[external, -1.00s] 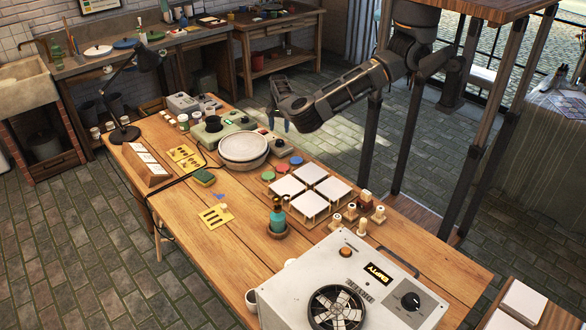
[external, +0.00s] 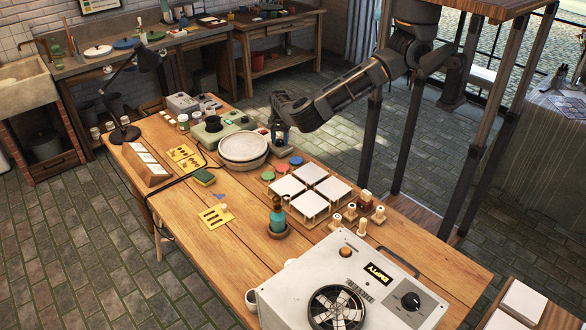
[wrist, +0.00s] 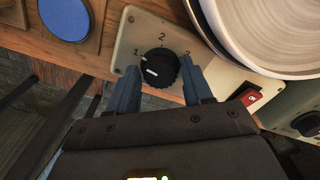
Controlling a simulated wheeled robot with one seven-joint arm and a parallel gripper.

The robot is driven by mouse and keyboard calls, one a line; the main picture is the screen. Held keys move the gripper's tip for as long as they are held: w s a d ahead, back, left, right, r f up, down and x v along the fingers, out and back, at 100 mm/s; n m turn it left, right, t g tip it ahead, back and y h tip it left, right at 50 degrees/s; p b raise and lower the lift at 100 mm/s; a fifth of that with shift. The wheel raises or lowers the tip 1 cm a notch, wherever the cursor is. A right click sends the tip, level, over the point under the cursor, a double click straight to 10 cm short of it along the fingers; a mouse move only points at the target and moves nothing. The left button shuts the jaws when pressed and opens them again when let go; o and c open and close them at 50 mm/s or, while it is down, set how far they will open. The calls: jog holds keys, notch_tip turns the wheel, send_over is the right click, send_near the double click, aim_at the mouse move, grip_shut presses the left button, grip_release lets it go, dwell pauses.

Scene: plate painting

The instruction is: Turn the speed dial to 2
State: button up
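The speed dial (wrist: 160,69) is a black round knob on a pale panel (wrist: 128,42) printed 1, 2 and 3. Its white mark is on the left side, toward the 1. My gripper (wrist: 161,68) is open, its two blue-grey fingers on either side of the dial. I cannot tell whether they touch it. In the external view my gripper (external: 280,143) is down at the far edge of the table, beside the round plate wheel (external: 243,146), and hides the dial there.
A red switch (wrist: 250,98) is on the same unit, right of the dial. The wheel's rim (wrist: 222,42) is close to the right finger. A blue paint disc (wrist: 66,18) lies to the left. White tiles (external: 309,203) stand on the table.

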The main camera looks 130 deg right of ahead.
jog(key=c, duration=0.8)
jog(key=shift+o, duration=0.2)
jog(key=shift+m, duration=0.3)
jog(key=m+b, duration=0.2)
jog(key=m, duration=0.4)
jog(key=shift+m+b, duration=0.7)
jog(key=shift+m, duration=1.9)
jog(key=o, duration=1)
jog(key=shift+o, duration=0.2)
